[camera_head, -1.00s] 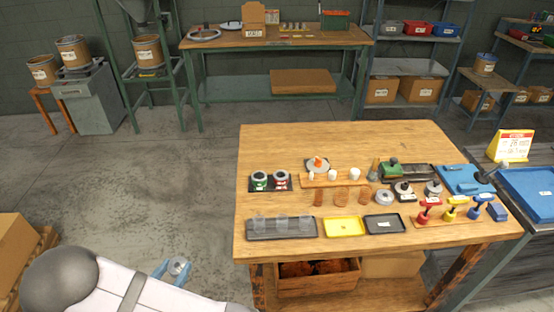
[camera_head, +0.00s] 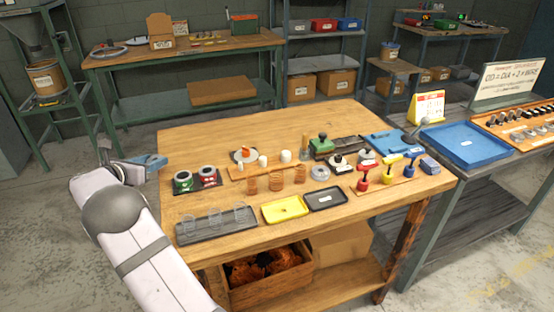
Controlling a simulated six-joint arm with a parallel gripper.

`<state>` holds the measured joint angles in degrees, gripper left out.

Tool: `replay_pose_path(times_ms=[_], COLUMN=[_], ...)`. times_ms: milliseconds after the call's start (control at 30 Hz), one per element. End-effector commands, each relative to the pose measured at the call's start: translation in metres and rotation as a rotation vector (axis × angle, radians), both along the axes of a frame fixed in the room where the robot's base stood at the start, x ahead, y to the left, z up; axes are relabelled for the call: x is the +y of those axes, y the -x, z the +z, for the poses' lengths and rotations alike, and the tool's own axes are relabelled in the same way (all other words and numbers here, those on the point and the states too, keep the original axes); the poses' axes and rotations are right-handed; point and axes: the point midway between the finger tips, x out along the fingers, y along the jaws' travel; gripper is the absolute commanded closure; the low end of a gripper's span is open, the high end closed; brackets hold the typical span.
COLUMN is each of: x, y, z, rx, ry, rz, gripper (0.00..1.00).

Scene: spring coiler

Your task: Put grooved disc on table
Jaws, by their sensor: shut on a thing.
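My gripper (camera_head: 157,161) shows blue fingers at the left, beyond the far left corner of the wooden table (camera_head: 215,139). It is off the tabletop. It is shut on a small grey round piece, seen clearly between the fingers in the earlier view and taken as the grooved disc. The piece is too small and hidden to make out now, and its groove cannot be seen. The table's far left part is bare.
On the table are two dark-based spools (camera_head: 208,176), a clear-cup tray (camera_head: 216,228), a yellow tray (camera_head: 285,209), a black tray (camera_head: 325,198), copper coils (camera_head: 276,182), a silver ring (camera_head: 320,173) and coloured clamps (camera_head: 362,178). A blue tray (camera_head: 470,143) sits on the right bench.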

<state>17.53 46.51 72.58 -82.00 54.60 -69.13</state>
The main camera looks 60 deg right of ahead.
Motion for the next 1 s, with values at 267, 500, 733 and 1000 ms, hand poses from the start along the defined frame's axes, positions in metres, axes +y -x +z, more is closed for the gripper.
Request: replay_pose_path(times_ms=[267, 500, 733, 1000], x=[-0.118, -0.202, -0.257, -0.285], y=[0.069, 0.144, 0.209, 0.249], z=[0.034, 0.052, 0.065, 0.071], rx=[0.003, 0.002, 0.003, 0.003], ry=[0.002, 0.002, 0.002, 0.002], rz=[-0.076, -0.135, -0.176, -0.2], gripper=[0.94, 0.94, 0.94, 0.94])
